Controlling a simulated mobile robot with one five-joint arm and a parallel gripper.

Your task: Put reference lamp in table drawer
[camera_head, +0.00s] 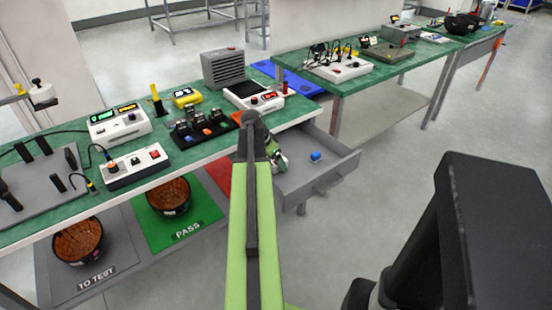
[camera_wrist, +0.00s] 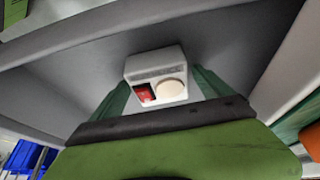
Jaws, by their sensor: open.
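A small white box with a red switch and a round cream disc, which looks like the reference lamp (camera_wrist: 157,76), shows in the wrist view against grey surfaces that appear to be the inside of the table drawer. My gripper (camera_wrist: 165,95) is open, with green fingers on either side of the box; whether they touch it is unclear. In the head view the pulled-out grey drawer (camera_head: 338,175) is under the near table's right end. My gripper (camera_head: 281,160) is at the drawer's left part there. The lamp is mostly hidden by my arm in that view.
A small blue object (camera_head: 315,156) lies in the drawer. The green-topped table (camera_head: 75,150) carries testers and a black tray (camera_head: 200,132). Bowls stand on the PASS mat (camera_head: 190,232) and TO TEST mat (camera_head: 95,280) below.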

